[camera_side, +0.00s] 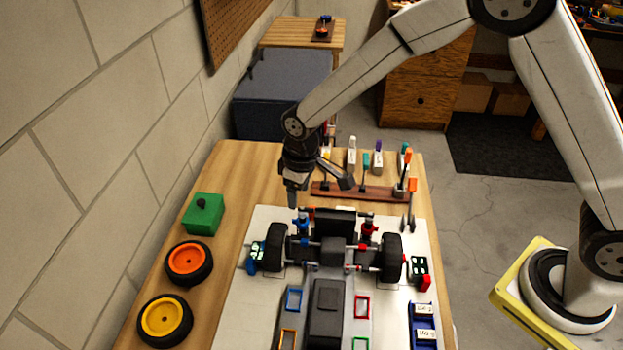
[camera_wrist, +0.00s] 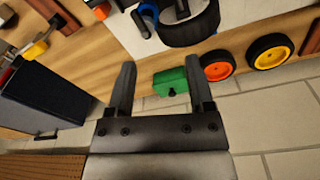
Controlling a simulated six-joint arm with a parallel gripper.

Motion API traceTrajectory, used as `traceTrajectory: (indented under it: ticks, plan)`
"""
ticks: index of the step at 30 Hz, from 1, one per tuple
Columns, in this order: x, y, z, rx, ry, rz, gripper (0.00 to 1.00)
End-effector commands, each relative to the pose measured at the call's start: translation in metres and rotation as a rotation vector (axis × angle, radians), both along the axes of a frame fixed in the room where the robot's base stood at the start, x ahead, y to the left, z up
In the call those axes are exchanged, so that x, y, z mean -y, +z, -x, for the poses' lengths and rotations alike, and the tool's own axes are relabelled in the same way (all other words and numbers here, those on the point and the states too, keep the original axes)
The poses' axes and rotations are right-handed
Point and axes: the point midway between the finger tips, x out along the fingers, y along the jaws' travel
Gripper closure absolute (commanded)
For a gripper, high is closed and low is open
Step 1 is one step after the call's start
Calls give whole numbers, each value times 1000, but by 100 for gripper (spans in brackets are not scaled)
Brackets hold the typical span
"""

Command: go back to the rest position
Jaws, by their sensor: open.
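My gripper (camera_side: 292,196) hangs above the far part of the wooden table, just beyond the car's far left wheel in the side view. In the wrist view my gripper (camera_wrist: 124,88) has its two fingers apart with nothing between them. The RC car (camera_side: 326,290) lies on a white board in the side view, with black wheels at its far end. In the wrist view one black wheel (camera_wrist: 190,28) shows at the top, beyond the fingers. My arm reaches in from the right.
A green box (camera_side: 203,214), an orange-hubbed wheel (camera_side: 188,262) and a yellow-hubbed wheel (camera_side: 165,320) sit along the table's left edge. A tool rack (camera_side: 335,192) holding several tools stands at the far right. A block wall (camera_side: 90,130) borders the left. Air above the table is clear.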

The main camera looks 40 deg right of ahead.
Motion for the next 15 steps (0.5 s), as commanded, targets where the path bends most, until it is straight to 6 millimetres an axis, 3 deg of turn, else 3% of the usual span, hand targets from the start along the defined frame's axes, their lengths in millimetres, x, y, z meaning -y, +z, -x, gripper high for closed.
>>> traceTrajectory:
  ticks: [6,15]
  plan:
    - [50,27,31,37,-127,-16,32]
    - [107,50,89,85,-295,-32,32]
